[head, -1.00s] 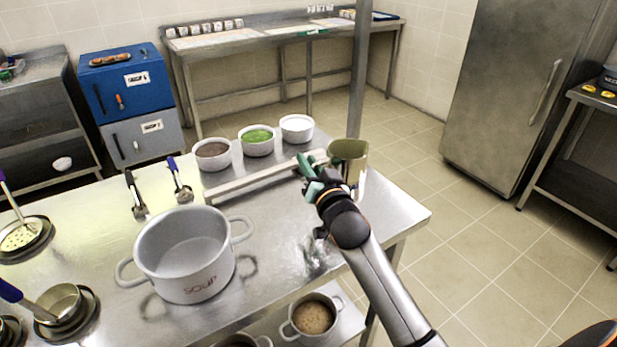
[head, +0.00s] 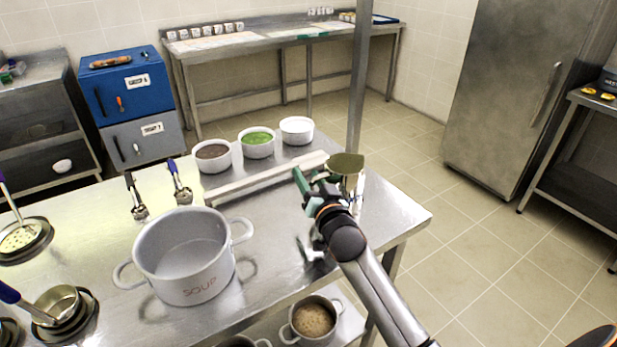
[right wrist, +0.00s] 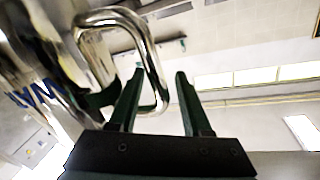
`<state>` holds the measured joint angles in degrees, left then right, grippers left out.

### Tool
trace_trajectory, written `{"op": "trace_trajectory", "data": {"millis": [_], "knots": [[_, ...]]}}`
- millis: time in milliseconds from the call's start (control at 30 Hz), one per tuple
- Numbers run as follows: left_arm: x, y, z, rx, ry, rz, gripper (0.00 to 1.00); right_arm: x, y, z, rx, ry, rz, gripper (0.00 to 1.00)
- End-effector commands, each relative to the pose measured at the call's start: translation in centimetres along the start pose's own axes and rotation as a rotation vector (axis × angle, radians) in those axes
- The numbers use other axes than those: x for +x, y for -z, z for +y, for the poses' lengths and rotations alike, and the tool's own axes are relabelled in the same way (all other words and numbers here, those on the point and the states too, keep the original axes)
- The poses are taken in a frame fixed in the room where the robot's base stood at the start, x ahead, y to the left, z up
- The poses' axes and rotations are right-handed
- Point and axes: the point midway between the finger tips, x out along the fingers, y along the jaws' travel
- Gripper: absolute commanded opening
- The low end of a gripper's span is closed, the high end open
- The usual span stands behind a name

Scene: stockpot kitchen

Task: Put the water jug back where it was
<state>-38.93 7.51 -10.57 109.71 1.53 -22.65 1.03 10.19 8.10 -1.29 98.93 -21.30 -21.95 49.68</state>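The water jug (head: 347,166) is a shiny metal jug near the right end of the steel table, behind my right gripper. Its top shows olive-coloured, and the arm hides part of its lower body. My right gripper (head: 313,180) is at the jug's handle side. In the right wrist view, the jug's body (right wrist: 50,50) with blue letters is at the left. Its looped handle (right wrist: 153,70) reaches between the two spread fingers of the right gripper (right wrist: 158,85). The left finger overlaps the loop, and a gap shows at the right finger. My left gripper is out of view.
A grey soup pot (head: 185,262) stands on the steel table (head: 265,215). Three white bowls, including one with green contents (head: 257,143), stand on the far side behind a pale rail (head: 270,178). The table's front right is mostly clear.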

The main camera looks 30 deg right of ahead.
Motion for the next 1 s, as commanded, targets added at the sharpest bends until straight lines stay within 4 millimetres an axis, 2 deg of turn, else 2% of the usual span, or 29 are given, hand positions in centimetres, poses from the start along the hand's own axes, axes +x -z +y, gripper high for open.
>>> {"op": "trace_trajectory", "data": {"millis": [233,367,800,1000], "knots": [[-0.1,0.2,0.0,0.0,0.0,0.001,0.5,0.0,0.3,-0.1,-0.001,0.0,0.001,0.48],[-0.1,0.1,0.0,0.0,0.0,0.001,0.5,-1.0,0.1,-0.1,0.001,0.001,0.0,0.48],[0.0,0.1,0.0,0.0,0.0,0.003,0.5,-9.0,0.0,0.0,0.001,-0.002,-0.002,0.48],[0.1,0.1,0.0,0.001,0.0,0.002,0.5,-11.3,0.1,0.0,0.001,-0.001,0.001,0.48]]}}
